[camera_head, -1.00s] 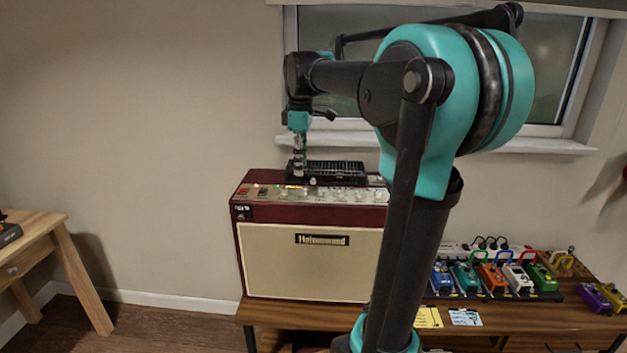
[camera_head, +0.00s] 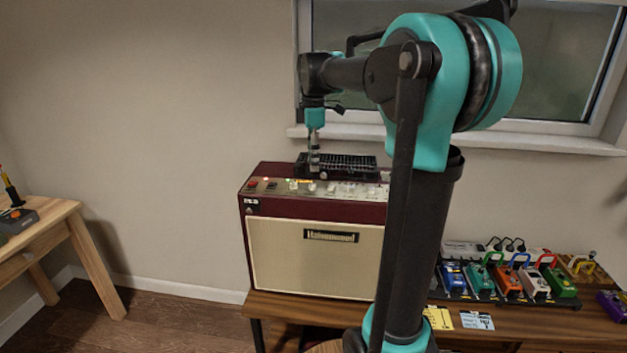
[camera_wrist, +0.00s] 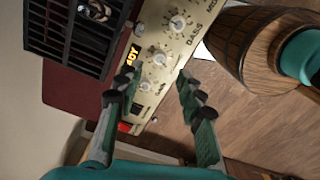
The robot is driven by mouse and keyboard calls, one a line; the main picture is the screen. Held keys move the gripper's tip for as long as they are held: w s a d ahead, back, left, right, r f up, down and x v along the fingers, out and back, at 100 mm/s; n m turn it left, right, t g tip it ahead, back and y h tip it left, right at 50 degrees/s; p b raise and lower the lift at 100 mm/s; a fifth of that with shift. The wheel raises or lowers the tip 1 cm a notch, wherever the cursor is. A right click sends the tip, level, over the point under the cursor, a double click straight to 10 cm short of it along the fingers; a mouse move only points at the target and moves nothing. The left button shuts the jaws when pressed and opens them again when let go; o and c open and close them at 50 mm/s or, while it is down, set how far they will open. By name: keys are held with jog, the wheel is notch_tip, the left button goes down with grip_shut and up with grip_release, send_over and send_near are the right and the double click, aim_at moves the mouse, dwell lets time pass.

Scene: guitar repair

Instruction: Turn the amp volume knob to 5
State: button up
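The amp (camera_head: 315,258) is a dark red cabinet with a cream front, on a low wooden bench. Its light control panel on top carries a row of pale knobs, a red switch and lit lamps. My gripper (camera_head: 314,168) points down over the panel's left half. In the wrist view my gripper (camera_wrist: 157,76) is open, its two fingers apart with nothing held. A pale knob (camera_wrist: 160,59) shows between and just beyond the fingertips, and another (camera_wrist: 145,86) lies nearer. A larger knob (camera_wrist: 178,23) is by the "BASS" lettering. I cannot read which knob is the volume or its setting.
A black slotted grille box (camera_wrist: 72,30) stands on the amp behind the panel. Several coloured pedals (camera_head: 508,281) sit right on the bench (camera_head: 300,309). A wooden barrel (camera_wrist: 262,50) stands in front of the amp. A wooden table (camera_head: 45,232) is at left.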

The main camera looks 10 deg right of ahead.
aim_at(313, 184)
notch_tip(313, 184, down, 7)
jog(key=shift+r, duration=0.1)
jog(key=shift+c, duration=0.5)
grip_shut()
